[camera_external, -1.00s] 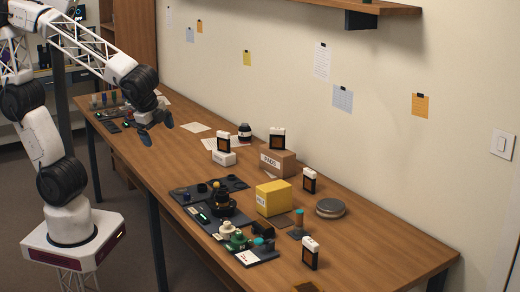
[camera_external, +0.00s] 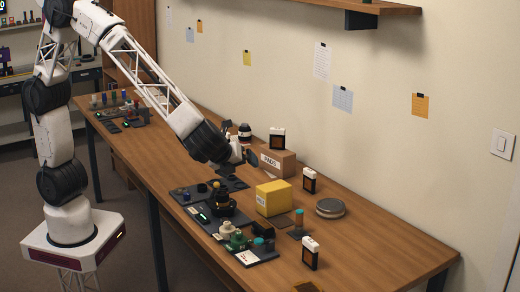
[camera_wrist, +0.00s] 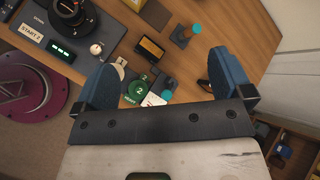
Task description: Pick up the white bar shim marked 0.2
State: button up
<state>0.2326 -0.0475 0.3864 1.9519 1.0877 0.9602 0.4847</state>
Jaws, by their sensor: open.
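I cannot make out a white bar shim or a 0.2 marking in either view. My gripper (camera_external: 241,163) is above the table near the PADS box, and it also shows in the wrist view (camera_wrist: 162,62). Its two blue fingers are wide apart with nothing held between them. In the wrist view, a cream disc (camera_wrist: 119,64), a green numbered piece (camera_wrist: 138,88) and a white card with red marks (camera_wrist: 153,100) appear between the fingers, below them. The gripper's dark crossbar hides what lies nearer.
A yellow box (camera_external: 273,198) and a brown PADS box (camera_external: 279,161) stand on the table (camera_external: 345,250). A round grey tin (camera_external: 330,208) is at right. Bare table lies around the tin.

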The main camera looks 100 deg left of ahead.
jog(key=w+d+f+m+t+y, duration=0.1)
jog(key=w+d+f+m, duration=0.25)
jog(key=w, duration=0.25)
jog(key=w+d+f+m+t, duration=0.2)
jog(key=w+d+f, duration=0.1)
jog(key=w+f, duration=0.15)
jog(key=m+t, duration=0.3)
jog(key=m, duration=0.3)
send_near(310, 242)
jog(key=w+a, duration=0.2)
jog(key=shift+d+f, duration=0.1)
jog(key=shift+f, duration=0.25)
jog(key=shift+x, duration=1.3)
jog(key=shift+h, duration=0.3)
jog(key=shift+x, duration=2.6)
jog(key=shift+s, duration=0.15)
